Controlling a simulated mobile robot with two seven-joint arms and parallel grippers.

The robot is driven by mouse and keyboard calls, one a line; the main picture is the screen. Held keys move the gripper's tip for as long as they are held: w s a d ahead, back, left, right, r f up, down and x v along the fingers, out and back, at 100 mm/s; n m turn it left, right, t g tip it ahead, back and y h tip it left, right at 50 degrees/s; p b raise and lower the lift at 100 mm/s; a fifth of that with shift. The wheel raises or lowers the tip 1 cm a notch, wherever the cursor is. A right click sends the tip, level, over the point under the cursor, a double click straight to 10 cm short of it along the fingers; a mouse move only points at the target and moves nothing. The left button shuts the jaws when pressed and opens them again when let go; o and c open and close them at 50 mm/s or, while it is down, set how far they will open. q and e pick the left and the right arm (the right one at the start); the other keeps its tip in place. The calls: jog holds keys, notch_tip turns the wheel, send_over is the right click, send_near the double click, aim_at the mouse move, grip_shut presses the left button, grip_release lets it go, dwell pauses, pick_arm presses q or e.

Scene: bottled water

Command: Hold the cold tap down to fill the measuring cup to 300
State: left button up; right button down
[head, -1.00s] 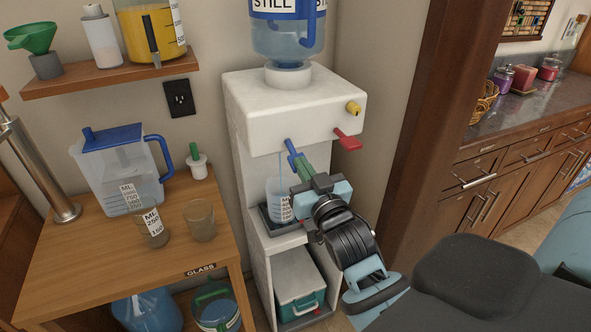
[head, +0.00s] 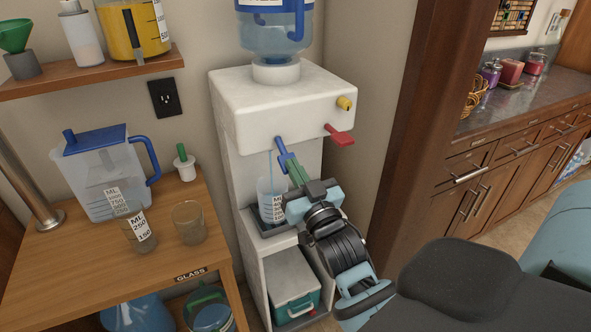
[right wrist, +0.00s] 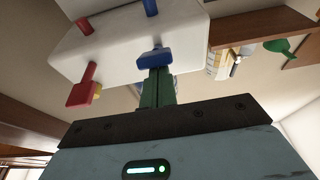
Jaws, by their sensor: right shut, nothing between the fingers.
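The white water dispenser (head: 290,100) has a blue cold tap (head: 281,147) on its front. A clear measuring cup (head: 268,188) with a white printed scale stands on the drip tray below it. A thin stream of water (head: 270,164) falls from the tap into the cup. The water level cannot be read clearly. My right gripper (head: 293,168) is shut and empty, its green fingertips at the blue lever. In the right wrist view the shut fingers (right wrist: 155,85) meet the blue lever (right wrist: 154,59). My left gripper is not in view.
A red tap (head: 340,136) and a yellow knob (head: 344,103) sit right of the blue tap. A wooden table (head: 70,270) at left holds a blue-lidded pitcher (head: 95,180) and two small glasses. A dark wooden post (head: 425,110) stands at right.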

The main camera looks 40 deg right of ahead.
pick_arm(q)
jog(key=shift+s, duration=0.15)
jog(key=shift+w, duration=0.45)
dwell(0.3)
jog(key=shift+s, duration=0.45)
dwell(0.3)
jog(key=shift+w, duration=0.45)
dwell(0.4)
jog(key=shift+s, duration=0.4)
